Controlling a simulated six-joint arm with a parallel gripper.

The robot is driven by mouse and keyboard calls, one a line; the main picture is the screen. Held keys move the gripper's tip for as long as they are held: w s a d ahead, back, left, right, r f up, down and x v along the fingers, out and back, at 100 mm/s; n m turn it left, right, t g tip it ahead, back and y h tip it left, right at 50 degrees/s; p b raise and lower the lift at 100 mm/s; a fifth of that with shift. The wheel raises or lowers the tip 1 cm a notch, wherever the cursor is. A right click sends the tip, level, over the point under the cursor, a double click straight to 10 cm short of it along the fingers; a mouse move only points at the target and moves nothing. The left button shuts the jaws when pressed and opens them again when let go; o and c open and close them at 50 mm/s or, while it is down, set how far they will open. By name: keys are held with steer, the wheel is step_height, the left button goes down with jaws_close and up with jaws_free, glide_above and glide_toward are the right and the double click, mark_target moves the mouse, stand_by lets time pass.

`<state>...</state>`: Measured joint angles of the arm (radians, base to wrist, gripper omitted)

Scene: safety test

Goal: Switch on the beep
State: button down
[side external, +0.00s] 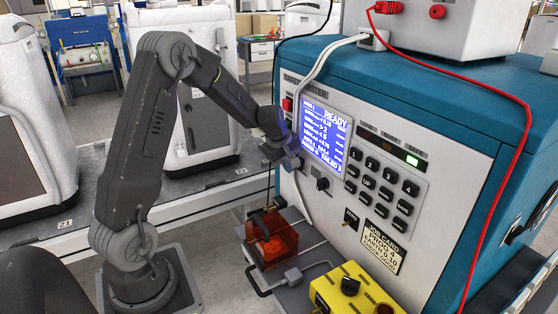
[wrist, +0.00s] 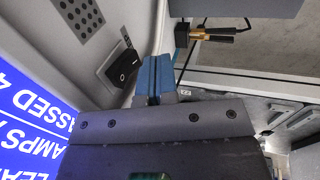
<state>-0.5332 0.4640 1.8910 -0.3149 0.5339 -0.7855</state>
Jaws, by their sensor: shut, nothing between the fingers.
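A black rocker switch (wrist: 125,67) sits in a grey recessed plate on the tester's panel in the wrist view. Speaker holes (wrist: 77,18) show beside it. My gripper (wrist: 155,75) has its blue fingers shut together with nothing between them. The fingertips are just right of the switch in that view; I cannot tell whether they touch it. In the side view my gripper (side external: 287,155) is at the left edge of the lit blue screen (side external: 322,133), which reads READY. The rocker switch is not visible there.
An orange box (side external: 270,245) and a yellow box (side external: 350,292) stand below. A white cable (side external: 325,60) runs down near my gripper.

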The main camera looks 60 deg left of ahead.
steer(key=shift+w+f, duration=0.1)
steer(key=shift+w, duration=0.6)
steer(key=shift+w+f, duration=0.15)
steer(key=shift+w, duration=0.15)
steer(key=shift+w+r, duration=0.15)
steer(key=shift+r, duration=0.8)
